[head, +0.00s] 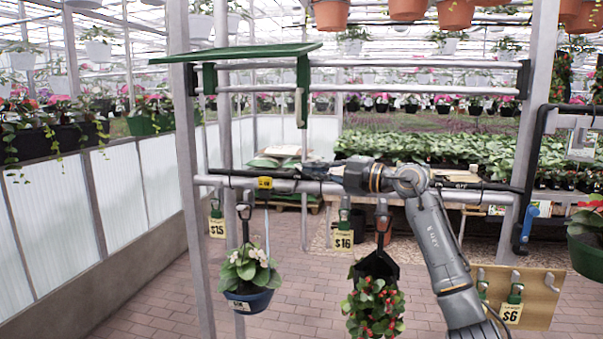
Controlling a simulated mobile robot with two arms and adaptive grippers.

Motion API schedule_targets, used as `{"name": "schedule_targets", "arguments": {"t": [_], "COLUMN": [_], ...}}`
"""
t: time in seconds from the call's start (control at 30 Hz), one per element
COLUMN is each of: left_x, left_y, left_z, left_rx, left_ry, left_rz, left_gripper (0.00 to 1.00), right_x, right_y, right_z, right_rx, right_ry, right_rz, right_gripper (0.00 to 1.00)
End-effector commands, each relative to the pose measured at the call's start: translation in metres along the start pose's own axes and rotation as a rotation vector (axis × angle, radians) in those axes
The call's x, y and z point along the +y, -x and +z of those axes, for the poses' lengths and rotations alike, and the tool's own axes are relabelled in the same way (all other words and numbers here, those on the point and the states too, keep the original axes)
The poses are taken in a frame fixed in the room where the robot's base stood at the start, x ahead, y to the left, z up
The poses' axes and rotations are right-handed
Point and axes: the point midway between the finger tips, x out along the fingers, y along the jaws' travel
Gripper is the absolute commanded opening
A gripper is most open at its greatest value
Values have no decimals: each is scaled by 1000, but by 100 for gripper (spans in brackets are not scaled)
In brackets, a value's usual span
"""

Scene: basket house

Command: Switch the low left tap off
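The lower metal pipe (330,188) of the rack runs across the middle of the head view. At its left, a thin black lever (232,173) lies along the pipe, with a small yellow label (264,182) by it; this looks like the low left tap. I cannot read its setting. My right arm rises from the bottom right, and its dark gripper (318,170) points left along the pipe, close to the lever's right end. Its fingers blend with the dark background, so I cannot tell their opening or any contact. My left gripper is not in view.
A flower pot (248,300) and a red-flowered plant (375,307) hang below the pipe, with price tags beside them. A green shelf (240,53) and an upper pipe (400,89) are above. A black frame with a blue handle (529,222) stands at right.

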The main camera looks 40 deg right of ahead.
Motion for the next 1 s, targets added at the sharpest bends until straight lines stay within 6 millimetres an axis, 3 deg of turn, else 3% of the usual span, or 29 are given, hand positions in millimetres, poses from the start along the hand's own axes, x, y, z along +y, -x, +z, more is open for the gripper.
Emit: {"name": "schedule_targets", "arguments": {"t": [0.4,1.0], "left_x": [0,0], "left_y": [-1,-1], "left_z": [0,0], "left_rx": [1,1], "left_ry": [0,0], "left_rz": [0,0], "left_gripper": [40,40], "right_x": [0,0], "right_y": [15,17], "right_z": [24,29], "right_rx": [-1,2], "right_ry": [-1,-1], "right_rz": [-2,-1], "right_gripper": [0,0]}}
